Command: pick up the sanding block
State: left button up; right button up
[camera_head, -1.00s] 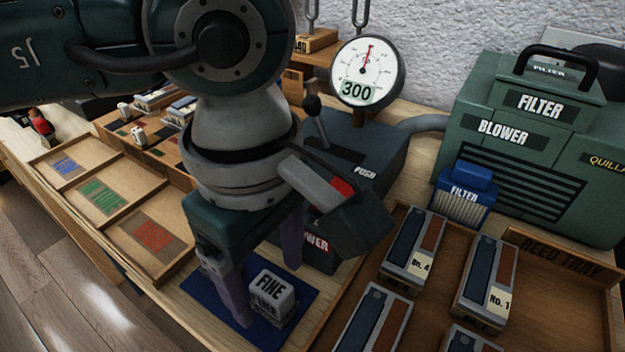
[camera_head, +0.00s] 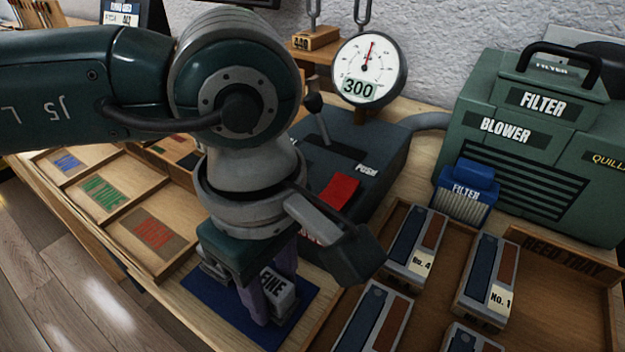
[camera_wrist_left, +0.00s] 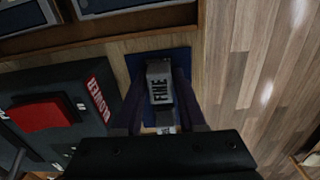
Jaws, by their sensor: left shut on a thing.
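The sanding block (camera_head: 284,294) is a light grey block marked FINE, at the blue mat (camera_head: 222,299) on the workbench. My left gripper (camera_head: 266,306) points down with its purple fingers on either side of the block, shut on it. In the left wrist view the block (camera_wrist_left: 158,82) sits between the two fingers (camera_wrist_left: 157,100), with the blue mat (camera_wrist_left: 133,63) behind it. I cannot tell whether the block touches the mat. My right gripper is in neither view.
The dark blower box (camera_head: 372,150) with a red push button (camera_head: 341,190) stands close behind my gripper. The reed tray (camera_head: 560,290) with several labelled reed blocks lies to the right. A three-part wooden tray (camera_head: 181,262) is at the left. The green filter blower (camera_head: 545,125) stands at the back right.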

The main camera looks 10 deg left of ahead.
aim_at(271, 282)
pick_arm(q)
grip_shut()
notch_tip(271, 282, up, 20)
jog(key=shift+p, duration=0.4)
jog(key=shift+o, duration=1.5)
grip_release()
grip_shut()
